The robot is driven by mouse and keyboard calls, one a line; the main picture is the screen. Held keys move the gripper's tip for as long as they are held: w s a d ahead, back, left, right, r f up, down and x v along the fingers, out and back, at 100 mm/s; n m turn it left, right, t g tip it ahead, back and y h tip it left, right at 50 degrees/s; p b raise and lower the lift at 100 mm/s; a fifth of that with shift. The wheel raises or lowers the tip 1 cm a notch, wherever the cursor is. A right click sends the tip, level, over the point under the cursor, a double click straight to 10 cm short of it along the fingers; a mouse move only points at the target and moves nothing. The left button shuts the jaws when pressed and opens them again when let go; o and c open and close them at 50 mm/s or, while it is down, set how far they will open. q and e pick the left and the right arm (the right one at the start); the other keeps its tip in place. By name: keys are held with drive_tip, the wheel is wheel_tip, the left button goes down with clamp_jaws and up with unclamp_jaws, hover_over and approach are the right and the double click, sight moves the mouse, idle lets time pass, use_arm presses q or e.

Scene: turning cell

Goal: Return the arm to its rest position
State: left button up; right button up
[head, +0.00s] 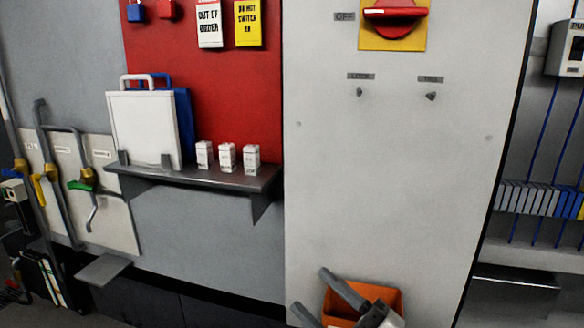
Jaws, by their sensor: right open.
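My right gripper (308,289) is at the bottom of the head view, right of centre. Its two grey fingers are spread apart and point up and to the left, with nothing between them. It is in front of the large light grey panel (400,200), and it partly covers an orange bin (389,296) behind it. I cannot tell whether it touches the bin. Most of my right arm is out of the picture. My left gripper does not show.
A dark shelf (215,177) holds a white board (142,128) and several small white boxes. A red switch (396,12) sits high on the panel. Pipes with coloured handles (84,179) stand at the left. A ledge (515,277) juts out at the right.

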drive_tip(key=s+d+f+m+t+h, duration=0.2)
drive_tip(key=d+f+m+h, duration=0.4)
drive_tip(key=f+m+h, duration=0.5)
drive_tip(key=s+d+f+m+g+h, duration=0.2)
drive_tip(key=s+d+f+m+g, duration=0.2)
drive_tip(key=s+f, duration=0.8)
wheel_tip(320, 180, down, 4)
drive_tip(key=m+g, duration=0.2)
drive_tip(key=m, duration=0.2)
drive_tip(key=shift+r+h, duration=0.2)
drive_tip(key=shift+h, duration=0.2)
